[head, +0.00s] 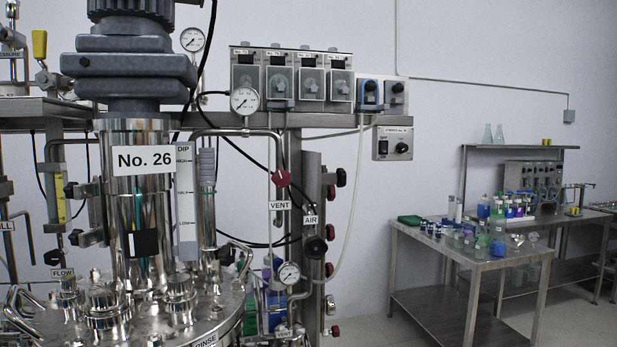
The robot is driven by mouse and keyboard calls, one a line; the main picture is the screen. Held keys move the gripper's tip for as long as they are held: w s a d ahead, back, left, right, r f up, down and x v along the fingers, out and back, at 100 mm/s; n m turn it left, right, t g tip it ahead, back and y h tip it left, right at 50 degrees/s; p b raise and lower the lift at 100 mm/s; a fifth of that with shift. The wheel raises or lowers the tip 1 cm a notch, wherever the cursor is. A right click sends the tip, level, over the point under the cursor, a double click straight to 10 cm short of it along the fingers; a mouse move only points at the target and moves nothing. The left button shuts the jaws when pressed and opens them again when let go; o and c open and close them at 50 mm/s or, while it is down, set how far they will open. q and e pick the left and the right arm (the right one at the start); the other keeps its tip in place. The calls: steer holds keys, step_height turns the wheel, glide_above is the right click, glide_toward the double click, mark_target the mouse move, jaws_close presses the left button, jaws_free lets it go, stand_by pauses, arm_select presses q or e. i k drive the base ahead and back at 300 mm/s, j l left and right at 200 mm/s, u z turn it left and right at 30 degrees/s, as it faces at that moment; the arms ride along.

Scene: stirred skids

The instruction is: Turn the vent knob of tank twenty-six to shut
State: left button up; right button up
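Tank No. 26 (135,215) stands at the left, a shiny steel vessel with a white "No. 26" label (142,160) and a grey motor on top. To its right a dark red knob (282,178) sits on a thin vertical pipe, just above a "VENT" label (280,205). The knob's open or shut position cannot be read. A second "VENT" label (283,333) shows low down at the bottom edge; I cannot tell which knob it marks. Neither of my grippers is in view.
A black knob (315,247) sits below the "AIR" label (310,220), close right of the vent pipe. Several red and black knobs line the post beside it. Pressure gauges (245,100) and a control box row (292,75) are above. A steel bench (475,258) with bottles stands right.

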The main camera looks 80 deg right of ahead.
mark_target(280, 179)
steer(key=k+l+z, duration=0.1)
steer(key=l+z, duration=0.3)
steer(key=k+l+z, duration=0.1)
steer(key=z, duration=0.3)
steer(key=l+z, duration=0.6)
steer(key=l, duration=1.1)
